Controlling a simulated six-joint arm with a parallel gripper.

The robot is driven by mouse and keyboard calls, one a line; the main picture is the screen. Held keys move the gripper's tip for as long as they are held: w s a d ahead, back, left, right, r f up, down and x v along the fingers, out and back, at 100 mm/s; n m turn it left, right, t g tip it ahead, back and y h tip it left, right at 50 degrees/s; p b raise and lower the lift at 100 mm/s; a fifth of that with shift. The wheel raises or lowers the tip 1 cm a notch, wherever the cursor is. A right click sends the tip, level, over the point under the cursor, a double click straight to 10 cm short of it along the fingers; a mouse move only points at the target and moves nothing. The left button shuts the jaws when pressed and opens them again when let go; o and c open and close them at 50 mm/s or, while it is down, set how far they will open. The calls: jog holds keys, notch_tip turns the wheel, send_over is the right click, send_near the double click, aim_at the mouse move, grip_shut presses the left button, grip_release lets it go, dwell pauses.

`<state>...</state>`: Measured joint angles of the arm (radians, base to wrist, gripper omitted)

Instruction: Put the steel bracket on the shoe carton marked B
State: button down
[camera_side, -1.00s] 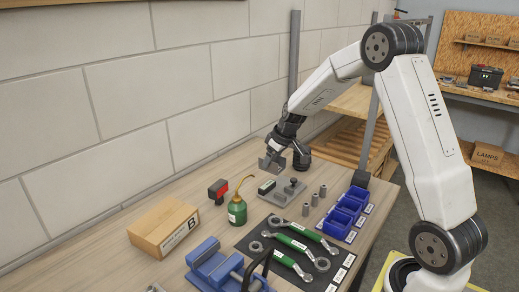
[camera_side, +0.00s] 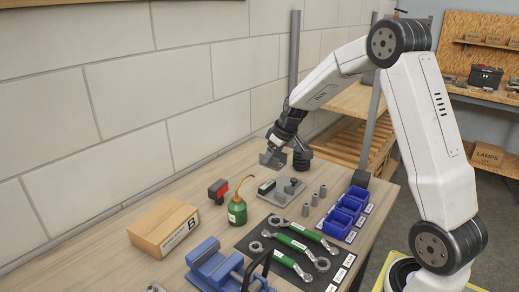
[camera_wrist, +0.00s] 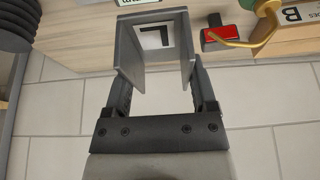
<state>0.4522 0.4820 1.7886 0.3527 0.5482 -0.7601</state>
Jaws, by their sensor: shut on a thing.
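The steel bracket (camera_side: 269,159) is a grey, U-shaped piece held over the far end of the bench, apart from the carton. In the wrist view the bracket (camera_wrist: 126,50) sits between the two fingers, with a white label bearing a black angle mark inside it. My gripper (camera_side: 277,146) is shut on the bracket; its fingers (camera_wrist: 155,85) also show in the wrist view. The shoe carton marked B (camera_side: 160,222) is a closed brown box at the near left of the bench. Part of it (camera_wrist: 290,40) shows at the right edge of the wrist view.
A green oil can (camera_side: 237,209) with a long spout and a red-and-black object (camera_side: 218,189) stand between bracket and carton. A grey plate fixture (camera_side: 283,192), blue bins (camera_side: 345,210), a wrench mat (camera_side: 262,243) and a blue vise (camera_side: 205,262) fill the right side.

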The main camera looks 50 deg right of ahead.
notch_tip(320, 180, up, 10)
jog(key=w+a+n+y, duration=0.2)
jog(key=a+n, duration=0.2)
jog(key=a, duration=2.5)
jog(key=f, duration=0.5)
jog(key=shift+s+a, duration=0.2)
jog(key=w+f, duration=0.3)
jog(key=w, duration=0.1)
jog(key=w+a+f, duration=0.1)
jog(key=w+f, duration=0.2)
jog(key=w, duration=0.1)
jog(key=w+a+f, duration=0.1)
jog(key=w+f, duration=0.2)
jog(key=w, duration=0.2)
jog(key=shift+w, duration=0.1)
jog(key=shift+f, duration=0.15)
